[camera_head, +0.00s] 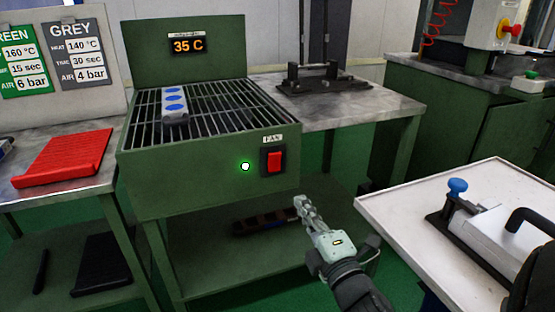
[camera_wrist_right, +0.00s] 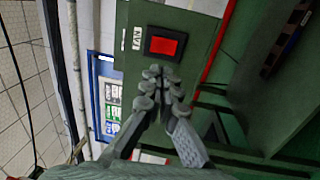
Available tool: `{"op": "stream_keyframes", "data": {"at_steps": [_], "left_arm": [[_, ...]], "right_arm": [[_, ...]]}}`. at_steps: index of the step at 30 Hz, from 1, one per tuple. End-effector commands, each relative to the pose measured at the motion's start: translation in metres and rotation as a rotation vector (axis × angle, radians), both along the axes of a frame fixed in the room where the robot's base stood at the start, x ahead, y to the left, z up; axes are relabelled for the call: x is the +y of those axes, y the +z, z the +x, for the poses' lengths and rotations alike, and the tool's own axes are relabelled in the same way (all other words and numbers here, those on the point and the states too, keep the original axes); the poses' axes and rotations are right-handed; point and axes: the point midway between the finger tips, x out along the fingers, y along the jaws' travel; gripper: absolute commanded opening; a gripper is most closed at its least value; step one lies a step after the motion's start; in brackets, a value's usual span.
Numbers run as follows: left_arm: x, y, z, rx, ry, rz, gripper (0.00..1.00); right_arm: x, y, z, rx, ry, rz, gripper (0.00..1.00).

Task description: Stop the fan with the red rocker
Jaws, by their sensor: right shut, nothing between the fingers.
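The red rocker (camera_head: 274,162) sits in a dark frame under a FAN label on the front right of the green cooling unit (camera_head: 190,190). A green lamp (camera_head: 245,166) glows to its left. The unit's display (camera_head: 188,46) reads 35 C. My right gripper (camera_head: 299,203) is shut and empty, below and to the right of the rocker. In the right wrist view the rocker (camera_wrist_right: 163,46) shows just beyond the closed fingertips (camera_wrist_right: 160,72), with an apparent gap between them. My left gripper is not in view.
A mould with blue ovals (camera_head: 174,100) lies on the unit's black grill. A red mat (camera_head: 65,158) lies on the left table. A white table (camera_head: 400,205) with a clamp device stands at the right. Open floor lies between it and the unit.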

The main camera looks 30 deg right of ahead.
Motion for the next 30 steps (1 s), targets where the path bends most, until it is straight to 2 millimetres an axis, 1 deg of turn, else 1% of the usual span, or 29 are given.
{"op": "stream_keyframes", "data": {"at_steps": [3,9,14,17,19,27,30], "left_arm": [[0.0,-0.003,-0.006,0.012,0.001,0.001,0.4],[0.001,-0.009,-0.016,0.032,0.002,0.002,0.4],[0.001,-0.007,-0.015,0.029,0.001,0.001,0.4],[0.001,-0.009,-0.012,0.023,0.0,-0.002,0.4],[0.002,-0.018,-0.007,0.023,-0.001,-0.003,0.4],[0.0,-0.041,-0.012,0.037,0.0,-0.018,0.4],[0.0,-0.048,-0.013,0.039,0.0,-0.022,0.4]], "right_arm": [[0.002,0.004,-0.001,-0.008,0.006,-0.027,0.0],[0.002,0.004,0.0,-0.008,0.007,-0.022,0.0],[0.0,0.005,0.005,-0.009,0.007,-0.021,0.0],[-0.002,0.008,0.017,-0.01,0.008,-0.021,0.0],[-0.005,0.01,0.03,-0.01,0.008,-0.021,0.0],[-0.019,0.017,0.086,-0.01,0.007,-0.02,0.0],[-0.024,0.019,0.104,-0.009,0.006,-0.019,0.0]]}}
